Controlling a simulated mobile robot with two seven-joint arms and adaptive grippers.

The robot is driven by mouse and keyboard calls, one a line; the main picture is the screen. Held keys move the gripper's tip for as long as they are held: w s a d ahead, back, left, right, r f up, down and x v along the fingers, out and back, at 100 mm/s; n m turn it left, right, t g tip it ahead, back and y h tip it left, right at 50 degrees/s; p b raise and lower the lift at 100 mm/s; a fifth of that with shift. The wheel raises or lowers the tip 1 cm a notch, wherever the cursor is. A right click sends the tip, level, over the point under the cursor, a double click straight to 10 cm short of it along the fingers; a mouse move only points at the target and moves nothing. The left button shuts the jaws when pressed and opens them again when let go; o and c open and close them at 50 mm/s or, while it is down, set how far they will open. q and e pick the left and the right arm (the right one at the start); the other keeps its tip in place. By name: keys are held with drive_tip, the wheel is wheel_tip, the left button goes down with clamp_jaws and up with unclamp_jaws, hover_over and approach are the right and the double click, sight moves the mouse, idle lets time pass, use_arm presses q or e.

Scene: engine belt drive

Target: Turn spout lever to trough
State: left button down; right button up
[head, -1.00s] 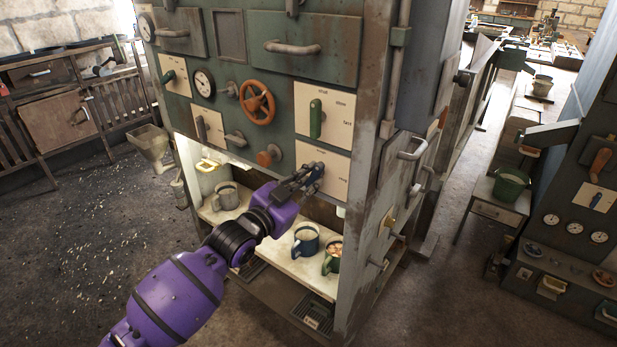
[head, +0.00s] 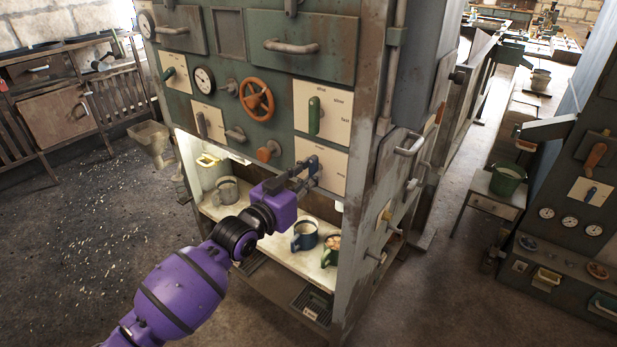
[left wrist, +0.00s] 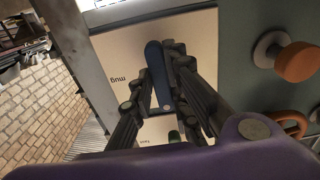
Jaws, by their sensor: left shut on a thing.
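The blue spout lever (left wrist: 153,62) sits on a cream plate (left wrist: 120,50) marked "mug" in the left wrist view, upside down there. The lever stands roughly along the plate's height, and its lower part lies between my fingers. My left gripper (left wrist: 163,98) is shut on it. In the head view my left gripper (head: 306,170) reaches the cream plate (head: 331,165) low on the green machine front, and its fingers hide most of the lever. I cannot make out the trough or the spout. My right gripper is not in view.
An orange knob (head: 268,151) is left of the plate, with a green lever (head: 314,115) above it and an orange handwheel (head: 257,100) up left.

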use_arm(q)
drive_tip(key=c, duration=1.7)
unclamp_jaws()
drive_tip(key=v, duration=1.2)
